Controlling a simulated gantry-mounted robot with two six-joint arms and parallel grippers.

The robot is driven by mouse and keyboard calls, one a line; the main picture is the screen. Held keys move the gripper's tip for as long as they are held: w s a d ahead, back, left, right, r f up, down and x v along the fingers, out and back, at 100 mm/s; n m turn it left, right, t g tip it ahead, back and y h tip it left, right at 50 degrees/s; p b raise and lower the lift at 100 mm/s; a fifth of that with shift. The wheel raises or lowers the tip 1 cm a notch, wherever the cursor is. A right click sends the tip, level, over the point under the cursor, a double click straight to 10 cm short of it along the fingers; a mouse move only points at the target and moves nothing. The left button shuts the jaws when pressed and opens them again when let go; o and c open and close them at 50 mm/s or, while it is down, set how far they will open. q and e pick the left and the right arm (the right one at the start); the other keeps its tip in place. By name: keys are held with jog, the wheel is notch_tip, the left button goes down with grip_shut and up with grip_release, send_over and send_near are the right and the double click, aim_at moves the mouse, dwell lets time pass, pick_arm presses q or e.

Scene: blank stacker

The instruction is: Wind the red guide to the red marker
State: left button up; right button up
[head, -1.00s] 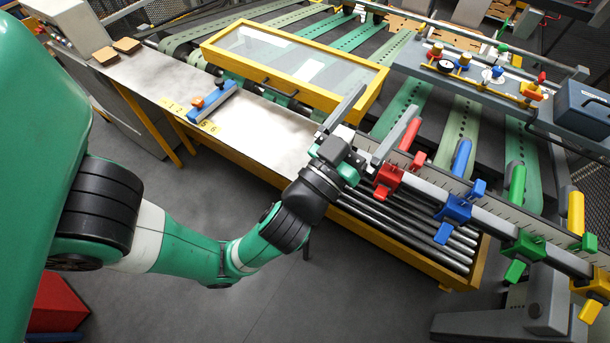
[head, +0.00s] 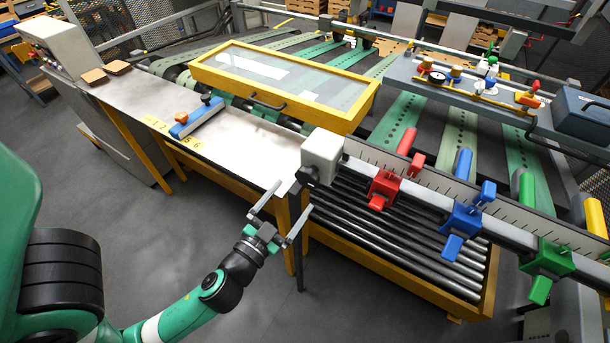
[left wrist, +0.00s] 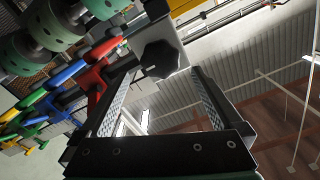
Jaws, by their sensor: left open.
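The red guide (head: 383,188) sits on the grey rail, right of the white end block (head: 323,152). A small red tab (head: 416,163) stands by the ruled scale above it; I cannot tell if this is the red marker. A dark knob (head: 307,177) is on the block's front. My left gripper (head: 295,196) is open and empty, in front of and below the knob. In the left wrist view, the black knob (left wrist: 159,60) lies ahead between the open fingers, apparently untouched, and the red guide (left wrist: 97,78) shows at left. My right gripper is not in view.
Blue (head: 462,217) and green (head: 547,258) guides stand further right on the rail. A yellow-framed roller tray (head: 400,270) lies below it. A metal table (head: 235,142) with a blue bar is at left. Open floor lies around my left arm.

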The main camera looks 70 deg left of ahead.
aim_at(305, 181)
pick_arm(q)
jog(key=p+x, duration=0.1)
jog(key=x, duration=0.2)
jog(key=p+x, duration=0.1)
jog(key=x, duration=0.2)
jog(key=shift+w+a+r, duration=0.2)
jog(key=shift+a, duration=0.05)
jog(key=shift+w+a+f, duration=0.1)
jog(key=shift+w+a, duration=0.05)
jog(key=shift+w, duration=0.1)
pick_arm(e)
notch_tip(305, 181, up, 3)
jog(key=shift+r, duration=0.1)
pick_arm(q)
jog(key=c, duration=1.2)
jog(key=m+p, duration=0.1)
jog(key=m, duration=0.3)
jog(key=shift+m+p, duration=0.45)
jog(key=shift+m, duration=2.25)
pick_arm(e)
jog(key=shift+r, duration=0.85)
